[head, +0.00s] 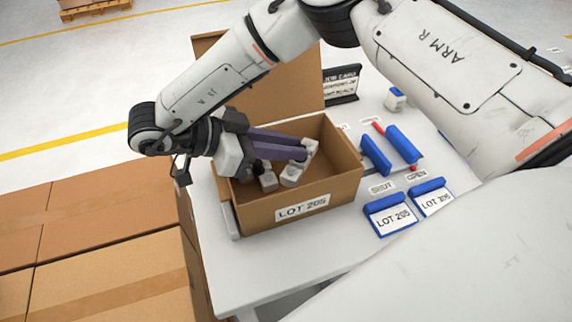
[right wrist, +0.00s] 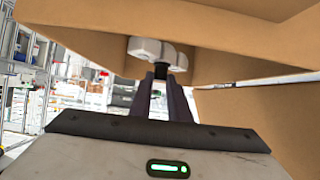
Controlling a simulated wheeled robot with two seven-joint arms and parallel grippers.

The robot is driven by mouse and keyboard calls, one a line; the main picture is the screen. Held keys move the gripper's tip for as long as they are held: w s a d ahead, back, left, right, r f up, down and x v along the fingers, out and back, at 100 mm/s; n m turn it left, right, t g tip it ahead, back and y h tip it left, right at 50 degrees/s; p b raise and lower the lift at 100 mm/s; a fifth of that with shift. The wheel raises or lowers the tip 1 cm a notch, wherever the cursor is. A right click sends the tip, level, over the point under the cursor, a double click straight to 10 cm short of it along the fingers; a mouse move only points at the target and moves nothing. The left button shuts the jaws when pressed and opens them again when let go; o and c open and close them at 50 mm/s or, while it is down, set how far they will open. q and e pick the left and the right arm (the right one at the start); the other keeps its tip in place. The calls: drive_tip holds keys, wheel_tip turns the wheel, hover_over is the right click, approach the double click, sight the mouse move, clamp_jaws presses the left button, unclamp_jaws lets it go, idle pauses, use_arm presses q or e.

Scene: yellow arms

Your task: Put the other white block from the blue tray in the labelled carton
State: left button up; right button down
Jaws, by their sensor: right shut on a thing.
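The labelled carton (head: 335,190) stands open on the white table, with a "LOT 205" label (head: 302,208) on its front. My right gripper (head: 303,150) reaches into it from the left, shut on a white block (head: 310,146) at its fingertips. The right wrist view shows pale block shapes (right wrist: 146,48) beyond the fingers (right wrist: 160,82), partly overlapping, against the carton's brown wall. I cannot tell whether the held block touches the others. No blue tray with blocks is clearly visible. My left gripper is out of view.
The carton's back flap (head: 270,85) stands up behind the fingers. Large cardboard boxes (head: 105,270) fill the left.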

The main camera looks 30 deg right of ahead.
sight(289, 164)
drive_tip(key=shift+f, duration=2.4)
drive_tip(key=shift+f, duration=0.15)
drive_tip(key=c, duration=1.7)
unclamp_jaws()
drive_tip(key=shift+o, duration=0.2)
drive_tip(key=b+v, duration=0.1)
drive_tip(key=v, duration=1.1)
